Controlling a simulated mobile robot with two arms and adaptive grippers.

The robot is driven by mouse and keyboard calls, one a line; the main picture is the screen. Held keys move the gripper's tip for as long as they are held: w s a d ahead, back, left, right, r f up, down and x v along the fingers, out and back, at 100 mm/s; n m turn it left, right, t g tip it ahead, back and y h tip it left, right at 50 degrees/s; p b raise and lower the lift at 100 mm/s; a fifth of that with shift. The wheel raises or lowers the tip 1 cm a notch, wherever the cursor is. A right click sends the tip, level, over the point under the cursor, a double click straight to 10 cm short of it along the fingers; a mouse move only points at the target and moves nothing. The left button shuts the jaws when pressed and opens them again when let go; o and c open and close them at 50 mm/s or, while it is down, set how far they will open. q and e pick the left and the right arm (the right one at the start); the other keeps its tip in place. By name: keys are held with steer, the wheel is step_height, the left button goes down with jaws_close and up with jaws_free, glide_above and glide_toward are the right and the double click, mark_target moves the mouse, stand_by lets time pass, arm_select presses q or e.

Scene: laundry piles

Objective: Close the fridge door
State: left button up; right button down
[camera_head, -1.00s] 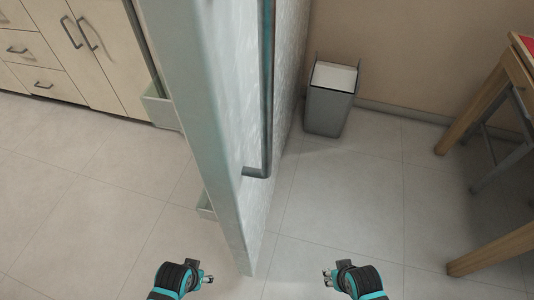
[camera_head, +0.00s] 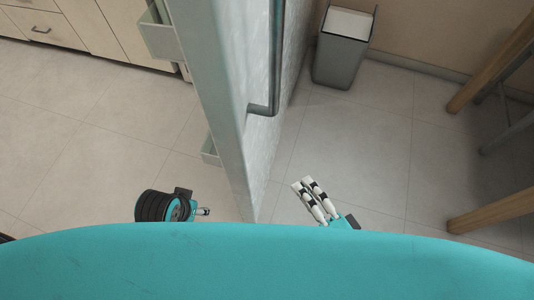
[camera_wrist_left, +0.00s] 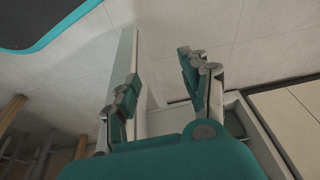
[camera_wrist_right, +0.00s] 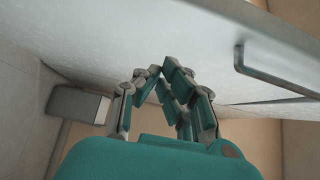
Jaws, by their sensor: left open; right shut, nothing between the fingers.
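The fridge door (camera_head: 222,120) stands open, seen nearly edge-on in the middle of the head view. Its long grey handle (camera_head: 277,60) is on the right-hand face, and pale door shelves (camera_head: 158,36) show on the left-hand side. My right gripper (camera_head: 303,186) is shut and empty on the handle side of the door. In the right wrist view its fingers (camera_wrist_right: 165,72) are close to the door face (camera_wrist_right: 195,45); I cannot tell whether they touch. My left gripper (camera_head: 205,211) is on the shelf side. In the left wrist view its fingers (camera_wrist_left: 158,75) are open and empty.
A grey bin (camera_head: 342,48) stands by the wall at the upper right. Wooden table legs (camera_head: 492,212) are at the right edge. Light wooden cabinets (camera_head: 85,28) are at the upper left. The tiled floor (camera_head: 75,130) left of the door is clear.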

glide_toward(255, 140)
steer(key=w+d, duration=0.2)
steer(key=w, duration=0.1)
arm_select(q)
steer(key=shift+s+p+x, duration=0.25)
steer(key=shift+p+x, duration=0.05)
steer(key=shift+x, duration=0.8)
steer(key=shift+s+p+x, duration=0.2)
steer(key=shift+p+x, duration=0.05)
steer(key=shift+x, duration=0.85)
arm_select(e)
steer(key=shift+w+a+f, duration=0.1)
steer(key=shift+w+a, duration=0.1)
steer(key=shift+a, duration=0.55)
steer(key=shift+w+a, duration=0.25)
steer(key=shift+a, duration=0.55)
steer(key=shift+w+a+f, duration=0.1)
steer(key=shift+w+a, duration=0.1)
steer(key=shift+a, duration=0.55)
arm_select(q)
steer(key=shift+f, duration=0.1)
arm_select(e)
steer(key=shift+a+r, duration=0.1)
steer(key=shift+a, duration=0.05)
